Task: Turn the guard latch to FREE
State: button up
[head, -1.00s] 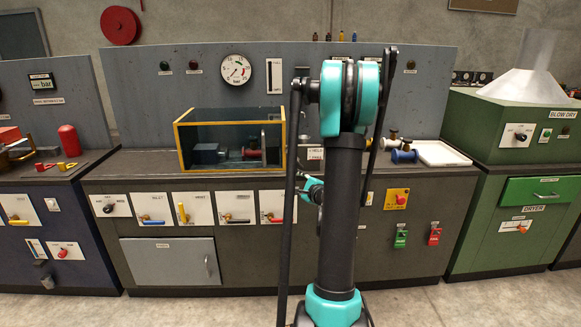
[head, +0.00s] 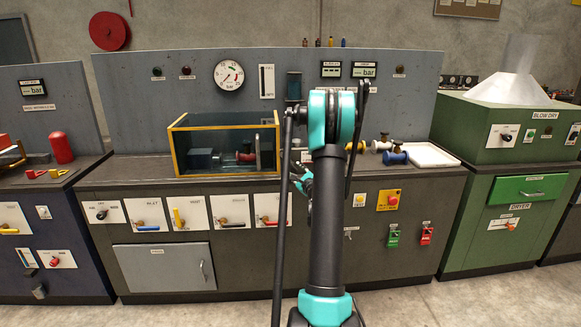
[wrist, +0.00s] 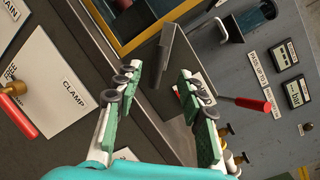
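The yellow-framed guard box (head: 225,172) stands on the middle bench; its edge also shows at the top of the wrist view (wrist: 150,38). A dark grey bar (wrist: 164,54), apparently the guard latch handle, stands up beside the box in the wrist view. A white plate (wrist: 190,88) is partly hidden behind a finger; its FREE marking cannot be read. My gripper (wrist: 157,92) is open, its padded fingers apart with nothing between them. The bar lies beyond the fingertips, roughly in line with the gap. My arm hides most of this area in the head view.
A red-handled lever (wrist: 246,103) is close to the right finger. The CLAMP panel (wrist: 62,85) is on the left. Spools (head: 396,158) and a white tray (head: 430,155) are on the bench's right. The gauge panel (head: 180,100) rises behind.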

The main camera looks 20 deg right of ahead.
aim_at(291, 166)
jog(key=w, duration=0.6)
jog(key=shift+w, duration=0.35)
jog(key=shift+c, duration=0.5)
grip_shut()
